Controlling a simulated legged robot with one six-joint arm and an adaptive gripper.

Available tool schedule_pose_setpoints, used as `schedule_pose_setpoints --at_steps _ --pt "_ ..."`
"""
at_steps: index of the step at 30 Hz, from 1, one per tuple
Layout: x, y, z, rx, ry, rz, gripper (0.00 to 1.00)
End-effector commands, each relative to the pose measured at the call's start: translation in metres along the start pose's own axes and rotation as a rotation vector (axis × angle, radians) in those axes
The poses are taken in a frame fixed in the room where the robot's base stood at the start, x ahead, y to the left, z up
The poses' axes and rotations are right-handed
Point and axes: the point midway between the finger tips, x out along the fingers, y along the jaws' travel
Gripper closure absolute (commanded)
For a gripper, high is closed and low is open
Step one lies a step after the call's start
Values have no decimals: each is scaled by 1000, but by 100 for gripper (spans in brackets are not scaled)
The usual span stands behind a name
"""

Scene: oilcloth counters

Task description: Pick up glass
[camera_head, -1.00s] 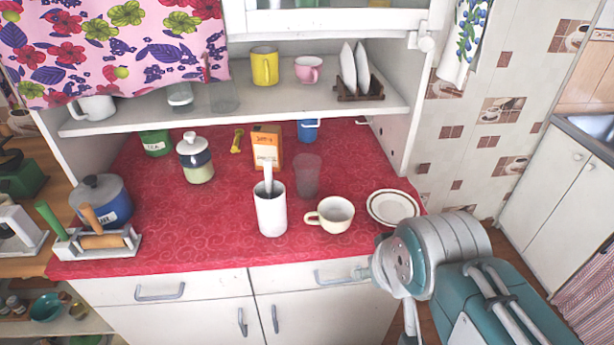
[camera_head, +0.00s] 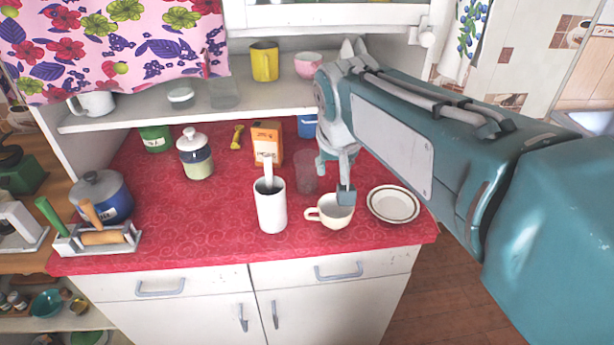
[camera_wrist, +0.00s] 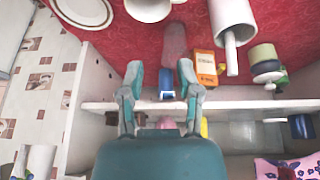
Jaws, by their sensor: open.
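The glass (camera_head: 306,172) is a see-through, greyish tumbler standing upright on the red counter, behind the cream cup and in front of the orange box. It also shows in the wrist view (camera_wrist: 175,42), beyond my fingertips. My gripper (camera_head: 335,180) is open and empty, just right of the glass and above the cream cup. In the wrist view my two fingers (camera_wrist: 160,68) are spread apart with nothing held. I cannot tell whether a finger touches the glass or the cup.
A cream cup (camera_head: 333,212) and a plate (camera_head: 393,204) stand close by. A white utensil holder (camera_head: 271,208) is front left of the glass, and an orange box (camera_head: 268,143) behind it. A blue mug (camera_head: 307,126) is at the back. A shelf (camera_head: 270,110) overhangs the rear.

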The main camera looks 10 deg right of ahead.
Motion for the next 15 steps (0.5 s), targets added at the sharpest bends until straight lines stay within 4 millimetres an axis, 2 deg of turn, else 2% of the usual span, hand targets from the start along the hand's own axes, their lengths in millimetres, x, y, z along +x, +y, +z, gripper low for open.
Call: schedule_pose_setpoints --at_steps 1,3,9,12,15 --pt "8 -8 -17 0 -10 6 56" --pt "18 -18 -39 7 -15 16 56" --pt "54 -50 -93 25 -30 45 56" --pt "70 -64 -111 33 -33 59 56" --pt "80 -72 -121 39 -34 66 56"
